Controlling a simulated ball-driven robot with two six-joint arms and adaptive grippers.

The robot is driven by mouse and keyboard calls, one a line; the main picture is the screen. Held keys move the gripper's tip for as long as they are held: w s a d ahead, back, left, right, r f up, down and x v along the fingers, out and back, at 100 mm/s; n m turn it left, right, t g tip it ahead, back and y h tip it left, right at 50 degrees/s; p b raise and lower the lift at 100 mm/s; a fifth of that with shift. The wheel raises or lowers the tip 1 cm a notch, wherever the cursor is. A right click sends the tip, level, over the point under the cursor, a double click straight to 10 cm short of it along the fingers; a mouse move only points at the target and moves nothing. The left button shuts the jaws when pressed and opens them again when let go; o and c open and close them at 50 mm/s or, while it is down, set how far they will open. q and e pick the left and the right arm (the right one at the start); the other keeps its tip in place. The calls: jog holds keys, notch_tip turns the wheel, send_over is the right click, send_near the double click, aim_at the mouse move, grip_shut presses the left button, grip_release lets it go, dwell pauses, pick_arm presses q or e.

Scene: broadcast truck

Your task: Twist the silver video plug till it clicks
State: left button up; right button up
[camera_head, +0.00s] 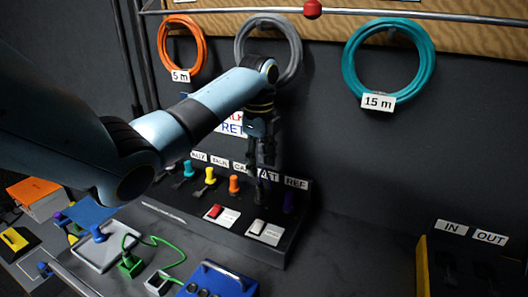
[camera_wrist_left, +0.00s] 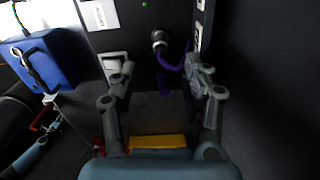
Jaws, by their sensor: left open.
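In the left wrist view a round silver plug (camera_wrist_left: 158,38) sits at the dark panel, with a purple cable (camera_wrist_left: 171,64) curving off to the right. My left gripper (camera_wrist_left: 160,74) is open, its two fingers spread on either side below the plug, with nothing visible between them but the cable near the right finger. I cannot tell whether that finger touches the cable. In the head view my left gripper (camera_head: 262,188) hangs in front of the sloped panel (camera_head: 190,213), near the REF label (camera_head: 296,183), and hides the silver plug. My right gripper is not in view.
Yellow (camera_head: 210,176) and orange (camera_head: 234,184) plugs stand left of my gripper. A red switch (camera_head: 215,211) and a pale switch (camera_head: 257,227) are below. A blue box (camera_head: 215,281) is in front. A yellow-edged IN/OUT box (camera_head: 423,265) stands right, with clear desk between.

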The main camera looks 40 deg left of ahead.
aim_at(260, 182)
pick_arm(q)
notch_tip(260, 182, down, 4)
jog(key=shift+r, duration=0.2)
notch_tip(260, 182, down, 4)
jog(key=shift+r, duration=0.1)
jog(key=shift+f, duration=0.6)
jog(key=shift+c, duration=0.6)
grip_shut()
jog(key=c, duration=0.5)
grip_release()
grip_shut()
jog(key=shift+m, duration=1.7)
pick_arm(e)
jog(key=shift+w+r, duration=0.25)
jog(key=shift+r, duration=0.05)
